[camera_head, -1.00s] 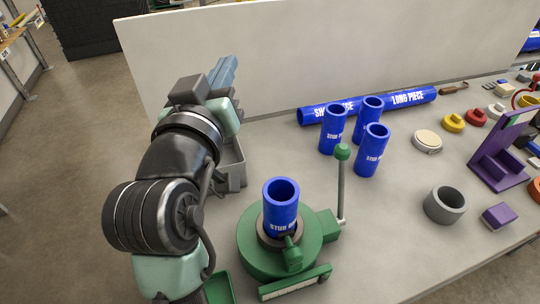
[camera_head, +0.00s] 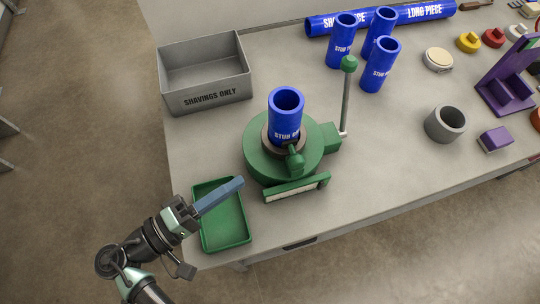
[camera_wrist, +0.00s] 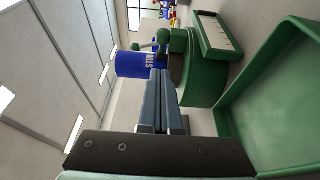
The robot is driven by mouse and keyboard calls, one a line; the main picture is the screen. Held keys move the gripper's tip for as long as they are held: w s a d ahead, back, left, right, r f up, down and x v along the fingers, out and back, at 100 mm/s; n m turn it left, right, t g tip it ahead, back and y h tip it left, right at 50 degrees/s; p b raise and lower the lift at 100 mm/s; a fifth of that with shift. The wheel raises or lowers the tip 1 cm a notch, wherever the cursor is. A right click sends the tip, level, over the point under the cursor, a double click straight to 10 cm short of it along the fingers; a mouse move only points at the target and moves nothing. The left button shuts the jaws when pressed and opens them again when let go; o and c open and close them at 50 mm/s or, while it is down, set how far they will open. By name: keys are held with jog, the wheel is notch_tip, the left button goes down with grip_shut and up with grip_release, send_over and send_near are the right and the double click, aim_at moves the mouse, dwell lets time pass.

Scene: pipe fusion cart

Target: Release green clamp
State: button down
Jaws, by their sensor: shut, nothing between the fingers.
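The green clamp (camera_head: 256,158) is a round green fixture on the table, with a blue stub pipe (camera_head: 286,118) standing upright in its middle. A short green knob handle (camera_head: 294,160) is at the front of the pipe's collar. A tall lever with a green ball (camera_head: 347,95) rises on the clamp's right. My gripper (camera_head: 240,181) is shut and empty, its blue-grey fingers above the green tray, left of and apart from the clamp. In the wrist view, my shut fingers (camera_wrist: 160,74) point toward the clamp (camera_wrist: 202,75) and the blue pipe (camera_wrist: 131,64).
A green tray (camera_head: 242,236) lies below my gripper at the table's front left edge. A grey bin marked "SHAVINGS ONLY" (camera_head: 207,97) stands behind. Several blue pipes (camera_head: 380,65) stand or lie at the back. A grey ring (camera_head: 445,124) and purple stand (camera_head: 500,88) are right.

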aim_at(290, 165)
jog(key=p+x, duration=0.2)
jog(key=x, duration=0.6)
jog(key=shift+w+d+r, duration=0.1)
jog(key=shift+w+d, duration=0.1)
jog(key=shift+d, duration=0.05)
jog(key=shift+w+d+p, duration=0.35)
jog(key=shift+w+d, duration=0.1)
jog(key=shift+d, duration=0.1)
jog(key=shift+s, duration=0.1)
jog(key=shift+s+d+p, duration=0.25)
jog(key=shift+s, duration=0.4)
jog(key=shift+s+d+p, duration=0.2)
jog(key=shift+s, duration=0.45)
